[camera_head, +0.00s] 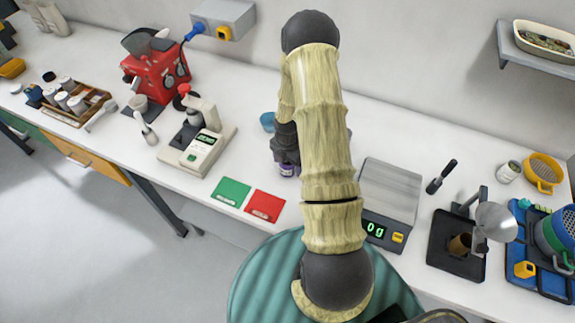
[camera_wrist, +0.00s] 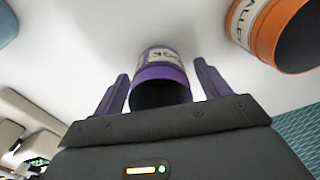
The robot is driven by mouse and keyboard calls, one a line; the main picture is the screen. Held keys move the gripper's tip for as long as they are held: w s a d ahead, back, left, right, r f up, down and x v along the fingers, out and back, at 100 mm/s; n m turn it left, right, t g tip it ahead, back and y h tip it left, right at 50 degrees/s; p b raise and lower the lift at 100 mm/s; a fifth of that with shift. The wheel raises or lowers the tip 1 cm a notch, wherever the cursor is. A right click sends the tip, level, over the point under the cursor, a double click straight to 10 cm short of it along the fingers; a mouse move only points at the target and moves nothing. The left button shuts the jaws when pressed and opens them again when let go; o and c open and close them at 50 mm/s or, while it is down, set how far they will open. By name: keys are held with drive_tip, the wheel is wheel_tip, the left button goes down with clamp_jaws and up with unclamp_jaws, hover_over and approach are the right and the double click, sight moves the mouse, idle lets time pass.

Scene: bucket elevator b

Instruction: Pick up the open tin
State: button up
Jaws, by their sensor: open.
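A tin with a purple and white label (camera_wrist: 160,58) stands on the white bench, its dark round end facing the wrist camera; it looks like an open mouth. It also shows in the head view (camera_head: 288,170), partly hidden below my gripper (camera_head: 285,143). In the wrist view my gripper (camera_wrist: 163,80) is open, with one finger on each side of the purple tin and small gaps visible on both sides. An orange tin (camera_wrist: 255,25), also with a dark end, stands to the right. My arm hides it in the head view.
A blue item (camera_head: 268,121) lies left of my gripper. A green card (camera_head: 231,191) and a red card (camera_head: 265,205) lie near the front edge. A scale (camera_head: 390,190) stands right of my arm, and a white device (camera_head: 197,150) left.

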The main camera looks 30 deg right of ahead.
drive_tip(key=c, duration=1.5)
drive_tip(key=shift+r, duration=0.1)
wheel_tip(320, 180, up, 10)
drive_tip(key=shift+f+b, duration=0.1)
drive_tip(key=shift+b, duration=0.9)
